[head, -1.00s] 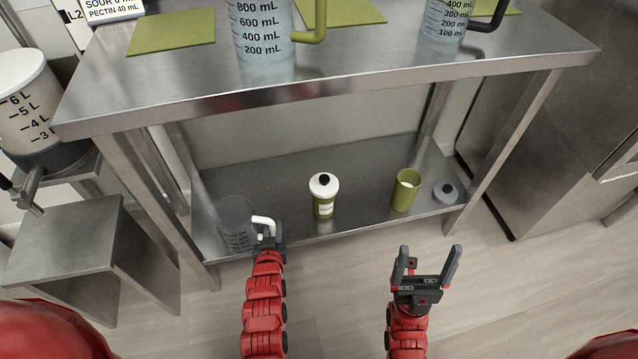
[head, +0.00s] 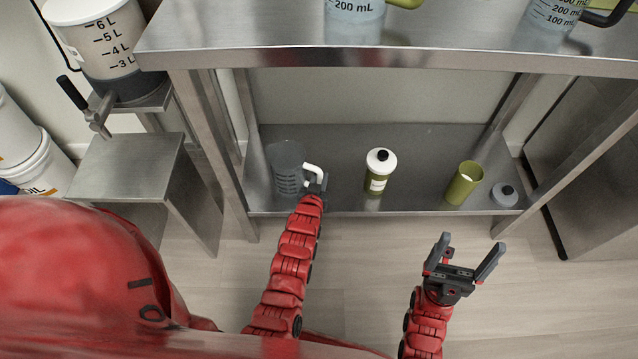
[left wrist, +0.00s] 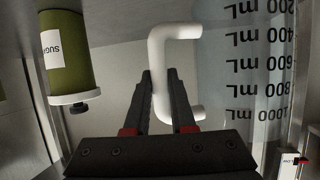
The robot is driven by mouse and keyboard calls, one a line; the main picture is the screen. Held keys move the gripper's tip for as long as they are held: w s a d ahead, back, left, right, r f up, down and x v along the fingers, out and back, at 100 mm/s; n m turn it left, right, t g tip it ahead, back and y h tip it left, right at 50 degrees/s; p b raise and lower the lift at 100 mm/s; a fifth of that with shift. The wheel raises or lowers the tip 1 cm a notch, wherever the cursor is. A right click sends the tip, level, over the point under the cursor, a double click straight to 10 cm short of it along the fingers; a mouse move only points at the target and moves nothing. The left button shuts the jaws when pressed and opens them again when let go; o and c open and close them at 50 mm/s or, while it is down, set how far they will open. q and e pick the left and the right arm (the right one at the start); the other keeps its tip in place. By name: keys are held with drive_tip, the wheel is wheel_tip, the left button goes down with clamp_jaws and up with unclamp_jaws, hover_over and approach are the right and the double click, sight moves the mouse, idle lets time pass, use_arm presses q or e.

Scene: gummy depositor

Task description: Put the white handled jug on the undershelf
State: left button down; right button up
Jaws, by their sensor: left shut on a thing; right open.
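The clear jug (head: 286,160) with a white handle (head: 313,169) is upright at the left end of the undershelf (head: 335,150). I cannot tell whether its base touches the shelf. My left gripper (head: 316,183) is shut on the white handle. In the left wrist view the picture is upside down, with the handle (left wrist: 160,60) between the fingers (left wrist: 160,85) and the jug's mL marks (left wrist: 250,60) to the right. My right gripper (head: 468,258) is open and empty, in front of the shelf over the floor.
A green bottle with a white lid (head: 378,172), a green cup (head: 463,184) and a grey lid (head: 504,195) are on the undershelf, right of the jug. Shelf room lies between jug and bottle. The tabletop edge (head: 400,57) overhangs above. Table legs (head: 212,150) flank the shelf.

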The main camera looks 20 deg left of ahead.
use_arm(q)
drive_tip(key=shift+w+a+f, duration=0.1)
drive_tip(key=shift+w+a, duration=0.3)
drive_tip(key=shift+w, duration=0.25)
drive_tip(key=shift+f+b, duration=0.8)
drive_tip(key=shift+f, duration=1.05)
drive_tip(key=c, duration=0.8)
unclamp_jaws()
drive_tip(key=shift+o, duration=0.2)
